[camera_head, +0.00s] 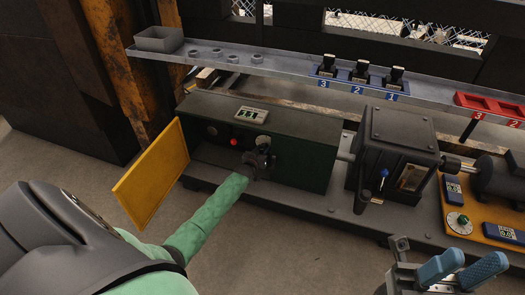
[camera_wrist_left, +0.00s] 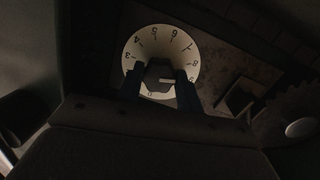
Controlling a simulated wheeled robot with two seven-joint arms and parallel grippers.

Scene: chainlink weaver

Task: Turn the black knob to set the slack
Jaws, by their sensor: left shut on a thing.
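My left gripper (camera_head: 260,165) reaches into the open green machine box (camera_head: 305,160). In the left wrist view its two dark fingers (camera_wrist_left: 160,84) are shut on the black knob (camera_wrist_left: 160,72), one on each side. The knob is in the middle of a round white dial (camera_wrist_left: 133,50) with black numbers around its rim.
A yellow door (camera_head: 152,177) stands open left of the box. A red button (camera_head: 234,142) sits beside the dial, and a counter (camera_head: 251,115) is on top. A grey shelf (camera_head: 290,70) runs behind.

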